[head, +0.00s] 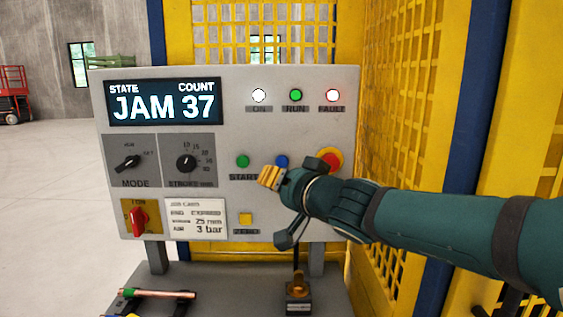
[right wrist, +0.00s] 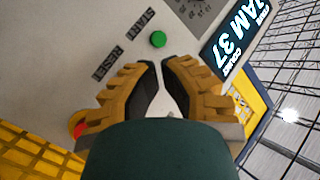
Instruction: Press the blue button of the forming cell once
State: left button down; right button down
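The forming cell's grey control panel (head: 130,80) faces me, and its screen (head: 163,102) reads STATE JAM, COUNT 37. The blue button (head: 281,160) shows just above my right gripper, between the green START button (head: 243,161) and the red emergency stop (head: 335,158). My right gripper (head: 270,178) is in front of the panel, its fingertips close together and empty. In the right wrist view, the fingertips (right wrist: 160,66) nearly meet and the blue button is hidden; the RESET label (right wrist: 107,64) and green button (right wrist: 158,39) show beside them. My left gripper is not in view.
The mode and stroke knobs (head: 186,163), red switch (head: 138,219) and yellow ZERO button (head: 245,219) are on the same panel. A copper tube (head: 170,294) lies below at left. Yellow mesh guarding (head: 400,120) stands close on the right.

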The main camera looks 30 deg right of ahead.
aim_at(282, 162)
jog(key=w+d+p, duration=0.2)
jog(key=w+d, duration=0.2)
jog(key=w, duration=0.3)
jog(key=shift+d, duration=0.15)
dwell(0.3)
dwell(1.1)
jog(key=shift+w+d+f+b, duration=0.1)
jog(key=shift+w+d+b, duration=0.15)
jog(key=shift+b, duration=0.25)
jog(key=shift+w, duration=0.1)
